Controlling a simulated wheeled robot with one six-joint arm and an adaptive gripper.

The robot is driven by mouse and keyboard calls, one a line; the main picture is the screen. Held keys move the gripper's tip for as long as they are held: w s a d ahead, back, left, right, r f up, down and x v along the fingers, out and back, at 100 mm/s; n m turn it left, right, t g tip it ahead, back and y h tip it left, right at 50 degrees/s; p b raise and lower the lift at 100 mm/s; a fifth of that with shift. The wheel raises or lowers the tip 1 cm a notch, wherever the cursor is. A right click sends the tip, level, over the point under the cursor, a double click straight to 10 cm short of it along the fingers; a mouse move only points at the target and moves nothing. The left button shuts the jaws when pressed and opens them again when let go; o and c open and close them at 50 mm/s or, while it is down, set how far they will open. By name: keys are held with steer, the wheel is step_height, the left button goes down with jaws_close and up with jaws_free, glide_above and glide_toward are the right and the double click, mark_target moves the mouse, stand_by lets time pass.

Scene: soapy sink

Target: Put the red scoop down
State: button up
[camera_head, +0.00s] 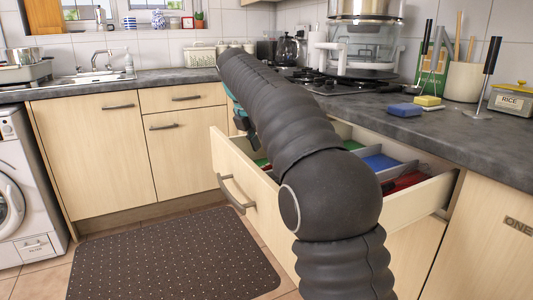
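My arm reaches from the bottom of the view up and to the left, over the open drawer (245,195). My gripper (241,122) shows only as a small dark part below a teal piece, at the drawer's left side and mostly behind the arm. I cannot see its fingertips or whether it holds anything. I cannot make out a red scoop for certain. A red item (405,181) lies in the right part of the drawer, partly cut off by the drawer wall; its shape is unclear.
The drawer has dividers, with blue (381,162) and green (352,145) pieces inside. On the counter (460,130) at right are a blue sponge (404,110), a yellow sponge (428,101), a metal masher (484,85) and a rice tin (511,100). A dark mat (175,260) covers the floor.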

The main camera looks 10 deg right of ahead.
steer(key=p+v, duration=0.1)
steer(key=v, duration=0.5)
steer(key=shift+r, duration=0.15)
stand_by(1.0)
